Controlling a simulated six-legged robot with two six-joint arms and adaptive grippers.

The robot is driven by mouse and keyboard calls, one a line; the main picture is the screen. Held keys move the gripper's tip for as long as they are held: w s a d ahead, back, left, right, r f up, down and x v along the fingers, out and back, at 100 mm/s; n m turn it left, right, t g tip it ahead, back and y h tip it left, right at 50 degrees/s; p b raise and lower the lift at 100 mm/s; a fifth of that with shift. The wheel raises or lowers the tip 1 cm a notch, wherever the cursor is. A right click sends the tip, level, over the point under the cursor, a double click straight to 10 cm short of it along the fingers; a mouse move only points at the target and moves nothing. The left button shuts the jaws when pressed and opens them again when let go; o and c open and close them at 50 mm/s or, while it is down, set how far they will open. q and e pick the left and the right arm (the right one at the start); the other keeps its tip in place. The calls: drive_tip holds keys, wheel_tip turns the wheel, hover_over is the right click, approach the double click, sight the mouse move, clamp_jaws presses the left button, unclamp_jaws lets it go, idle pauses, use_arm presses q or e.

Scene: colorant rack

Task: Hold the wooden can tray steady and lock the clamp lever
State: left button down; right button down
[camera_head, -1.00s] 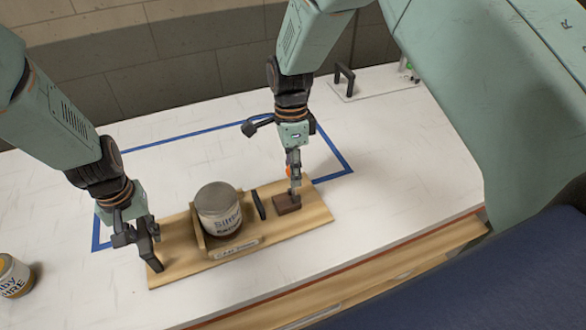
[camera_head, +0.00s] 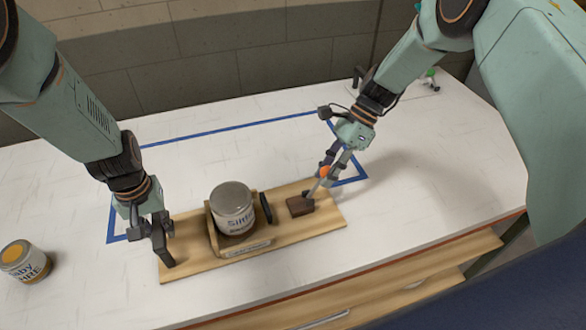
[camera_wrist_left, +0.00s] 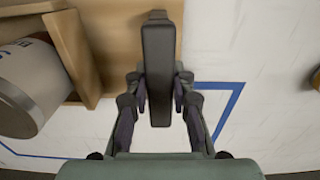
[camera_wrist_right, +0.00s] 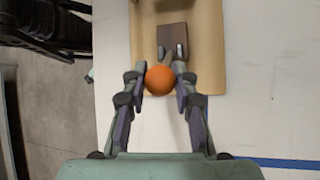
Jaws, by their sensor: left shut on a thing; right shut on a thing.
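The wooden can tray (camera_head: 325,217) lies on the white table, with a grey-lidded can (camera_head: 232,208) in its raised holder. My left gripper (camera_head: 160,232) is shut on the dark upright handle (camera_head: 164,254) at the tray's left end; the handle also shows between the fingers in the left wrist view (camera_wrist_left: 157,75). The clamp lever rises from a brown block (camera_head: 300,206) and leans right. My right gripper (camera_head: 328,172) is shut on its orange knob (camera_wrist_right: 159,80). A black pad (camera_head: 266,208) stands by the can's right side; I cannot tell whether they touch.
Blue tape (camera_head: 240,127) outlines a rectangle on the table, partly under the tray. A second can (camera_head: 24,262) with a yellow top stands at the far left. A fixture with a green part (camera_head: 430,73) is at the back right. The table right of the tray is clear.

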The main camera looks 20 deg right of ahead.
drive_tip(key=shift+d+f+y, duration=0.15)
drive_tip(key=shift+d+y, duration=0.1)
drive_tip(key=shift+y, duration=0.05)
drive_tip(key=c, duration=1)
unclamp_jaws()
drive_tip(key=v, duration=1.2)
use_arm(q)
drive_tip(key=c, duration=1.1)
unclamp_jaws()
